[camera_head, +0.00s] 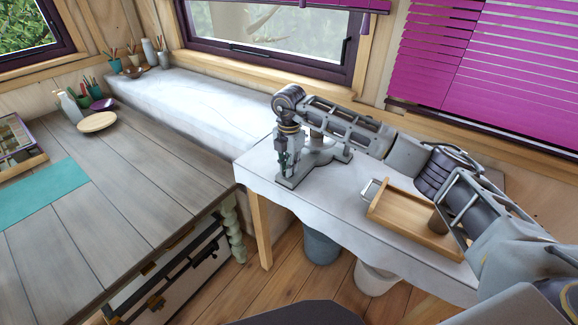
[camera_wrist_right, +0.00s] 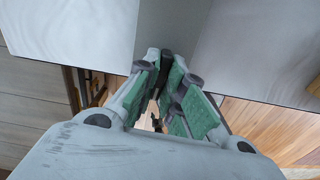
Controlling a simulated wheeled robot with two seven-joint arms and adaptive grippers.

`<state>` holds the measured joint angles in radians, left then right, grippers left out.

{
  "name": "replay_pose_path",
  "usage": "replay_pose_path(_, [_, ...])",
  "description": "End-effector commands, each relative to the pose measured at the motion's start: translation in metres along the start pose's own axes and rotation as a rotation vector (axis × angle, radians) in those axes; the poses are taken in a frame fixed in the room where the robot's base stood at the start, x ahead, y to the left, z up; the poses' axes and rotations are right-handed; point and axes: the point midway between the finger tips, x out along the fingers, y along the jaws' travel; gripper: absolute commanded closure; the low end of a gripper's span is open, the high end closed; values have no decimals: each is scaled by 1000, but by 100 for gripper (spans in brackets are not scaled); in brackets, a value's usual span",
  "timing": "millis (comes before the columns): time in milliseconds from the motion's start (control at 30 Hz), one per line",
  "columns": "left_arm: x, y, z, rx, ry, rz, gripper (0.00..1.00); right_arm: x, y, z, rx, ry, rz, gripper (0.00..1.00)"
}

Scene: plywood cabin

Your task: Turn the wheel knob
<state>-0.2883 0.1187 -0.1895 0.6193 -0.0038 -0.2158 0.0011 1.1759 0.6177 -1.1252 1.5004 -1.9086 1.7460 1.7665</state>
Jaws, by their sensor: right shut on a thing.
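A grey metal fixture (camera_head: 325,155) with a flat, branching base stands on the white-covered table. My right gripper (camera_head: 283,163) points down at the fixture's left front end and hides part of it. In the right wrist view, my right gripper (camera_wrist_right: 166,75) has its green-padded fingers closed on a small dark piece (camera_wrist_right: 166,60) in front of a grey surface (camera_wrist_right: 180,25) of the fixture. This dark piece looks like the knob, but its wheel shape cannot be made out. My left gripper is in neither view.
A wooden tray (camera_head: 395,212) with a brown cylinder (camera_head: 438,222) lies on the white table (camera_head: 335,196), under my right arm. A grey bin (camera_head: 320,247) and a white bin (camera_head: 375,278) stand below. A plank-topped counter (camera_head: 130,195) is at left, with pots and a plate (camera_head: 97,122).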

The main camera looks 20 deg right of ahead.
Motion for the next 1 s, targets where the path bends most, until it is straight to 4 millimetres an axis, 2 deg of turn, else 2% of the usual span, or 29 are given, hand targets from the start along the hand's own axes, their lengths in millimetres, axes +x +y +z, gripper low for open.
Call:
replay_pose_path(367, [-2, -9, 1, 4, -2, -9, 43, -2, 1, 1, 164, -2, 5, 100])
replay_pose_path(867, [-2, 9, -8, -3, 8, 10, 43, -2, 1, 1, 187, -2, 5, 100])
replay_pose_path(900, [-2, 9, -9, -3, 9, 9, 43, -2, 1, 1, 186, -2, 5, 87])
replay_pose_path(1000, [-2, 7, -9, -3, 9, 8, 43, -2, 1, 1, 186, -2, 4, 74])
